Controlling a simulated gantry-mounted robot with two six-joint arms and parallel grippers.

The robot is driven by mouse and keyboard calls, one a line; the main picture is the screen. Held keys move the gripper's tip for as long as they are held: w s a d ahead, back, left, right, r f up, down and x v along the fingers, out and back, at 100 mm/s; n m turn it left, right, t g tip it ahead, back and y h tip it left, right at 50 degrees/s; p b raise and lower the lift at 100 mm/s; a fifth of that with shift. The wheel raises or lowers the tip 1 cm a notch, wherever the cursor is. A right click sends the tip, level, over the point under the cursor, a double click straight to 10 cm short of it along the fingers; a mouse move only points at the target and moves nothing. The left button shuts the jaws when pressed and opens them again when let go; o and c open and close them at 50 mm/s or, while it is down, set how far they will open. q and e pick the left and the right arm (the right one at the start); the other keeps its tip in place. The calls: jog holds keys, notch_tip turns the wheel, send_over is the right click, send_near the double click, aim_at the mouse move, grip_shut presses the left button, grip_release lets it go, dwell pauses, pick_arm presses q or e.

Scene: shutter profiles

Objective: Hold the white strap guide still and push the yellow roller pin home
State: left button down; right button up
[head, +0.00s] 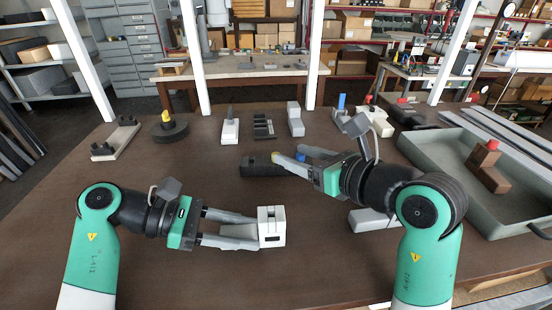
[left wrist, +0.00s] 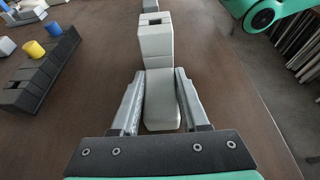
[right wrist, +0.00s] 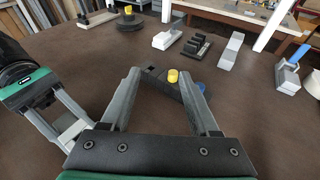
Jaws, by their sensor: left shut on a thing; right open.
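The white strap guide (head: 272,227) is an upright pale block with a slot in its top, joined to a low body. In the left wrist view (left wrist: 156,45) my left gripper (left wrist: 160,78) is shut on that low body. The yellow roller pin (right wrist: 172,75) stands in a long dark block (right wrist: 155,73), beside a blue pin (right wrist: 197,87). My right gripper (right wrist: 163,75) is open and empty, with the yellow pin showing between its fingers; whether they reach around it I cannot tell. In the left wrist view the yellow pin (left wrist: 34,49) stands clear of any finger.
A grey tray (head: 455,165) holding a brown block with a red top (head: 486,160) fills the right side. Several fixtures line the back, including a round base with a yellow knob (head: 168,128). A pale block (head: 370,220) lies under my right arm. The front middle is clear.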

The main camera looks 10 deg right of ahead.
jog(key=f, duration=0.1)
jog(key=d+h, duration=0.1)
jog(key=f, duration=0.1)
jog(key=shift+w+d+f+m+g+h, duration=0.25)
jog(key=shift+d+f+m+g+h, duration=0.05)
jog(key=shift+d+f, duration=0.1)
jog(key=x, duration=0.6)
jog(key=shift+r, duration=0.1)
jog(key=shift+x, duration=2.95)
jog(key=shift+w+d, duration=0.1)
grip_shut()
